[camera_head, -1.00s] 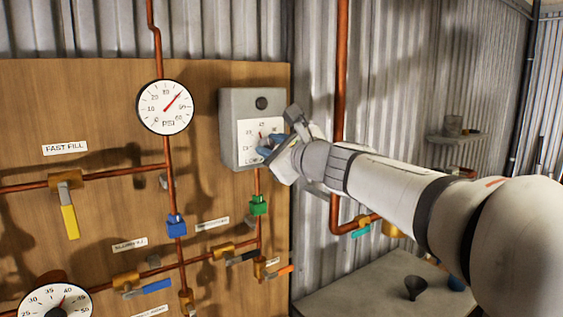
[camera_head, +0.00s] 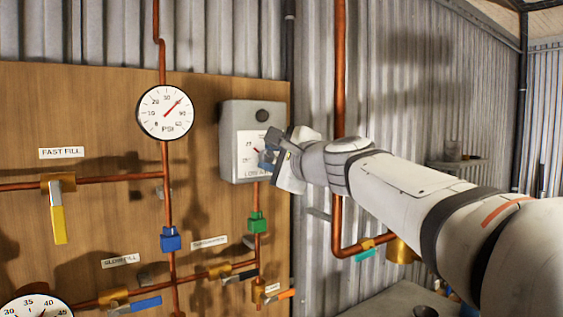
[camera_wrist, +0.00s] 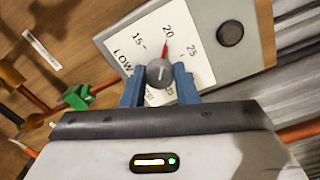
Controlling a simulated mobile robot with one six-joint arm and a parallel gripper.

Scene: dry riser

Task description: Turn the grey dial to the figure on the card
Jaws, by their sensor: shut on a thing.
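A grey control box (camera_head: 235,115) with a white dial face hangs at the right edge of the wooden board. In the wrist view, the round grey dial (camera_wrist: 158,72) sits between the two blue fingers of my gripper (camera_wrist: 160,86), which is shut on it. A red pointer (camera_wrist: 165,46) runs from the dial and its tip is close to the 20 on the white face (camera_wrist: 190,62). The 15 and 25 also show; lower figures are partly hidden. In the head view my gripper (camera_head: 268,157) covers the dial. I cannot make out a separate card.
Copper pipes, a PSI gauge (camera_head: 166,112), a yellow lever (camera_head: 58,220), a blue valve (camera_head: 170,239) and a green valve (camera_head: 257,222) are on the board. A vertical copper pipe (camera_head: 339,70) runs behind my arm. A bench (camera_head: 395,300) stands below right.

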